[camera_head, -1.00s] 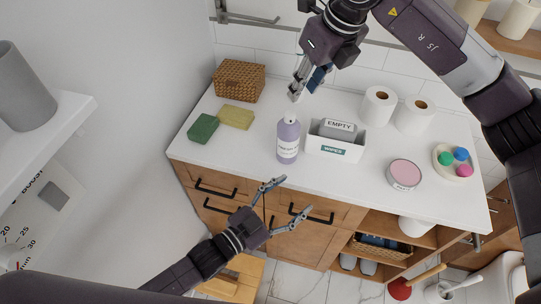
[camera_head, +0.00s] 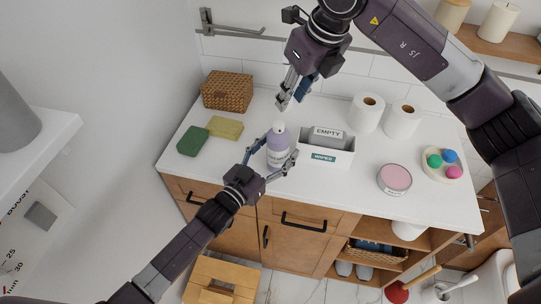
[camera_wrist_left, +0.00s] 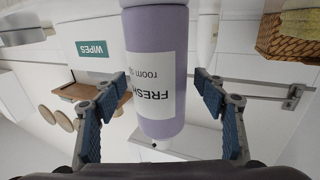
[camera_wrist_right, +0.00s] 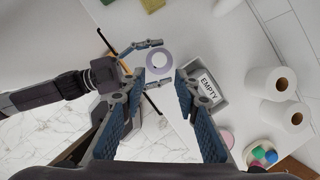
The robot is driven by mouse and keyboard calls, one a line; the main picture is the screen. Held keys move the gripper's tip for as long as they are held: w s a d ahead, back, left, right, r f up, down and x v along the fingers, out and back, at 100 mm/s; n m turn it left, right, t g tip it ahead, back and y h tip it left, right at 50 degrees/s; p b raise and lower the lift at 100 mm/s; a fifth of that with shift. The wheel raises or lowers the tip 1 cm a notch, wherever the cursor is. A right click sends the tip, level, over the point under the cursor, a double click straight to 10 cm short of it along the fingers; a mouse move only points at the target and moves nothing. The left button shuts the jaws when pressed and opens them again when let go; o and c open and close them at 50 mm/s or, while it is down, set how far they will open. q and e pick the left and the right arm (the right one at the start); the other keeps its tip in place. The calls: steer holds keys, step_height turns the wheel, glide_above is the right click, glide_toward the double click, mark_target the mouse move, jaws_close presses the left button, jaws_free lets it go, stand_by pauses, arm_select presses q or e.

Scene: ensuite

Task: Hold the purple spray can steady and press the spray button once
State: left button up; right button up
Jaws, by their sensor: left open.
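The purple spray can (camera_head: 278,150) stands upright on the white counter (camera_head: 335,191). In the left wrist view the can (camera_wrist_left: 172,75) shows its white label and sits between the two fingers. My left gripper (camera_head: 272,157) is open, with a finger on either side of the can; gaps show beside it. My right gripper (camera_head: 289,92) is above and behind the can. In the right wrist view its fingers (camera_wrist_right: 161,76) are apart and empty, and the can's round top (camera_wrist_right: 160,61) shows below, beyond the fingertips. The spray button is too small to make out clearly.
A white wipes box (camera_head: 324,160) with an EMPTY sign stands close right of the can. A wicker basket (camera_head: 227,91) and green (camera_head: 193,141) and yellow (camera_head: 225,128) sponges lie left. Toilet rolls (camera_head: 367,112), a pink tin (camera_head: 394,179) and a dish (camera_head: 436,155) are right.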

arm_select(q)
steer(key=shift+d, duration=0.1)
arm_select(e)
steer(key=shift+s, duration=0.1)
arm_select(q)
steer(key=shift+c, duration=0.3)
steer(key=c, duration=1.3)
steer(key=shift+c, duration=0.4)
arm_select(e)
jaws_close()
